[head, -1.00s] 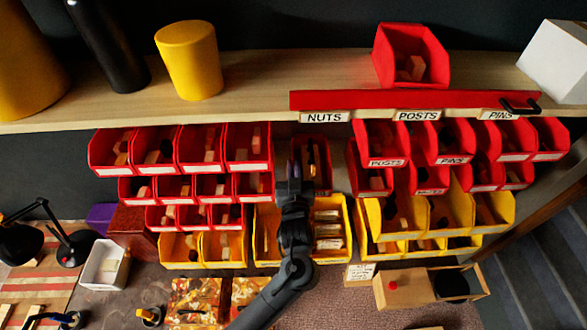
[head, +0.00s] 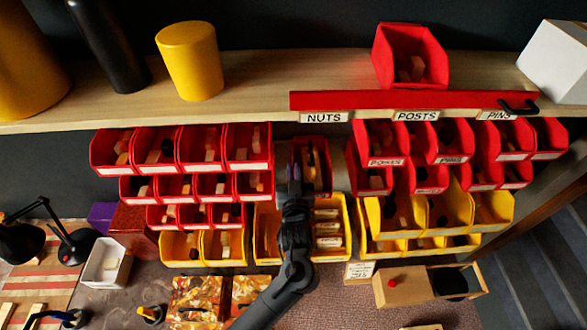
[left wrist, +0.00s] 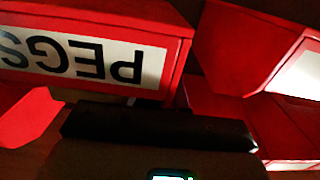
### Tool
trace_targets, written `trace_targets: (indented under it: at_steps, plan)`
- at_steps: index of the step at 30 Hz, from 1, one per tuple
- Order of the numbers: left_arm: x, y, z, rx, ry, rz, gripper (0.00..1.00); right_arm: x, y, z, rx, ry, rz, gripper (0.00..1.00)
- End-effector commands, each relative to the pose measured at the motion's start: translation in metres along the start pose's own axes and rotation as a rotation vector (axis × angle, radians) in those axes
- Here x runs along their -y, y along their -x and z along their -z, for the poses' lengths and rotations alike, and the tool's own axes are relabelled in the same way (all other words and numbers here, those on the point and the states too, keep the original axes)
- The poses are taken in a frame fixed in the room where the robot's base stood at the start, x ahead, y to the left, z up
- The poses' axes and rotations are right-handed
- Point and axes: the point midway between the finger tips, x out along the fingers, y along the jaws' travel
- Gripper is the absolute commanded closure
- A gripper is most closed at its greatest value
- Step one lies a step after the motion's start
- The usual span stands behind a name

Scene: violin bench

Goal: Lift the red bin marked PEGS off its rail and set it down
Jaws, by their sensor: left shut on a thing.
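The red bin marked PEGS (head: 319,178) sits in the gap between the left and right groups of bins, under the wooden shelf in the head view. My left gripper (head: 294,170) reaches up in front of it, is shut on it and hides part of its front. In the left wrist view the bin (left wrist: 183,60) fills the upper left, its white PEGS label upside down. My dark gripper (left wrist: 155,125) lies close below the label there. I cannot tell whether the bin is still on its rail. My right gripper is not in view.
Red bins (head: 248,168) hang close on the left, and more red bins (head: 372,180) on the right. Yellow bins (head: 330,232) stand below. The shelf (head: 250,80) with its red label strip (head: 360,99) overhangs from above. A wooden box (head: 405,287) stands at lower right.

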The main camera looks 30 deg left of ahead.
Motion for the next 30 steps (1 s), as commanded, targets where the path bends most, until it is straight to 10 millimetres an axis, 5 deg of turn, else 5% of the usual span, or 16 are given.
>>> trace_targets:
  at_steps: [30]
  plan:
    - [-0.001, 0.015, 0.002, -0.002, 0.002, -0.001, 1.00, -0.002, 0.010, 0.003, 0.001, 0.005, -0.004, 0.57]
